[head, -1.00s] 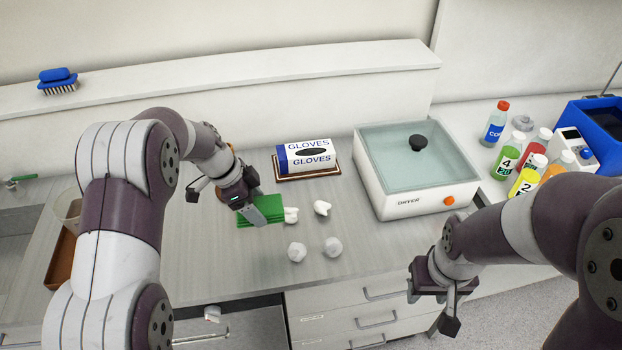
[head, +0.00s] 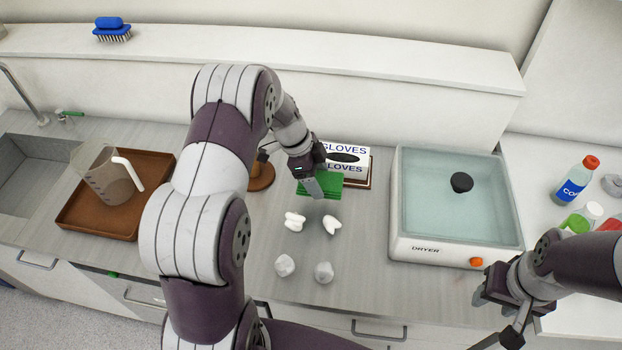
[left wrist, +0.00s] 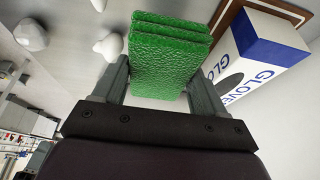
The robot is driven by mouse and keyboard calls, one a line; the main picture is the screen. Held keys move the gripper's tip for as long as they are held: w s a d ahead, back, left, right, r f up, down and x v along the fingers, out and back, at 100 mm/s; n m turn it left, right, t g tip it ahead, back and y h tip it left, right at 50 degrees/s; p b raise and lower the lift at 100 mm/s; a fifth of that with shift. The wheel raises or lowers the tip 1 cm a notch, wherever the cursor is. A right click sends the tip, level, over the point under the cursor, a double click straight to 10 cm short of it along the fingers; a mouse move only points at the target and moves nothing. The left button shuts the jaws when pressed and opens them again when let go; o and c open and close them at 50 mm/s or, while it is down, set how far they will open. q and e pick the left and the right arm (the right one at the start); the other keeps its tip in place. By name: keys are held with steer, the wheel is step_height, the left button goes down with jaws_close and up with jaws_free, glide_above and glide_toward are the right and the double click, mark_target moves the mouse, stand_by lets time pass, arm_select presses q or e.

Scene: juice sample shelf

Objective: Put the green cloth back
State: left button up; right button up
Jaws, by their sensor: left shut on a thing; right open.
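The green cloth (head: 329,184), a folded stack, is in my left gripper (head: 314,187), just in front of the glove box (head: 346,168). In the left wrist view the cloth (left wrist: 165,55) sits between the two fingers of my left gripper (left wrist: 160,85), its layers pointing away from the palm. I cannot tell whether it touches the counter or hangs just above. My right gripper (head: 500,308) is open and empty at the lower right, in front of the dryer; its far parts are partly hidden by its own arm.
White lumps (head: 331,226) lie in front of the cloth. The dryer (head: 440,248) stands to the right. A brown tray (head: 83,222) with a jug (head: 110,180) is at the left. A round brown stand (head: 262,177) is partly behind my left arm. A brush (head: 113,30) lies on the ledge.

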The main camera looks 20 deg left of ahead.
arm_select(q)
steer(key=shift+w+a+f+p, duration=0.15)
steer(key=shift+w+a+f, duration=0.2)
steer(key=shift+a, duration=0.3)
steer(key=shift+w+a+f+p, duration=0.15)
steer(key=shift+w+a+f, duration=0.15)
steer(key=shift+a, duration=0.3)
steer(key=shift+a+f, duration=0.25)
steer(key=shift+a, duration=0.05)
step_height(320, 180, down, 4)
steer(key=shift+r+p, duration=0.15)
steer(key=shift+p, duration=0.75)
steer(key=shift+w+f, duration=0.15)
steer(key=shift+f, duration=0.1)
steer(key=shift+f+b, duration=0.15)
steer(key=shift+b, duration=0.3)
steer(key=o, duration=1)
